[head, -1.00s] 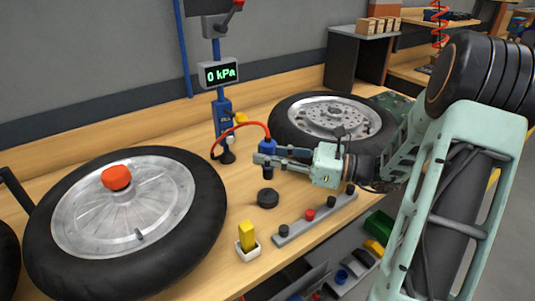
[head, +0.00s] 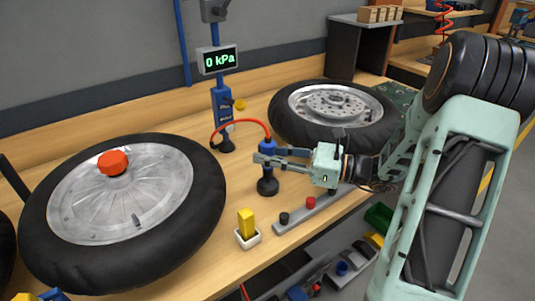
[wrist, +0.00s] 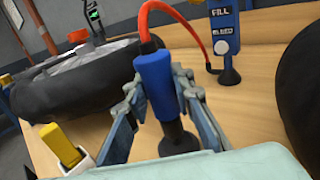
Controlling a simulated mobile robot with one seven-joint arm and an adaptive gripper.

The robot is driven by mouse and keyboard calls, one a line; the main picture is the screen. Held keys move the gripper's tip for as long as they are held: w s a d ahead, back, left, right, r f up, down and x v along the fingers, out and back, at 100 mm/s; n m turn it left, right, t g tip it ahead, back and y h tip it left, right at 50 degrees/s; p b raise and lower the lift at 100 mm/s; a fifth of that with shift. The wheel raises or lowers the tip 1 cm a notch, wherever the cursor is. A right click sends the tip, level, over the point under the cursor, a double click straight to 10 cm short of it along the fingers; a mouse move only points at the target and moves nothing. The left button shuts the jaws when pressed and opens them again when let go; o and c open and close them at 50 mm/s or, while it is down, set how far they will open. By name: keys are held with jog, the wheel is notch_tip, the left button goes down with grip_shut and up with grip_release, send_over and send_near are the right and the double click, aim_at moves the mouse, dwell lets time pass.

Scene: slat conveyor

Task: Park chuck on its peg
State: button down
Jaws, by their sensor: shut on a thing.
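The chuck (head: 267,146) is a blue cylinder with a dark lower end and a red hose arching from its top. My gripper (head: 266,160) is shut around it; the chuck also shows upright between the fingers in the wrist view (wrist: 155,85). A round black base (head: 267,188), apparently the peg's, stands on the bench right below the chuck. In the wrist view this base (wrist: 178,145) shows under the chuck's dark end. The peg itself is hidden, and I cannot tell whether the chuck touches it.
A wheel with a red cap (head: 113,163) lies at left, and another wheel (head: 330,110) lies behind my gripper. The gauge post (head: 223,110) reads 0 kPa. A yellow block (head: 246,222) in a white holder and a grey knobbed strip (head: 300,212) are in front.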

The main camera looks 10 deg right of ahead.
jog(key=shift+f+b, duration=0.5)
jog(key=shift+f, duration=0.35)
dwell(0.3)
jog(key=c, duration=1.6)
grip_release()
notch_tip(320, 180, up, 11)
jog(key=p, duration=1)
jog(key=shift+f, duration=0.1)
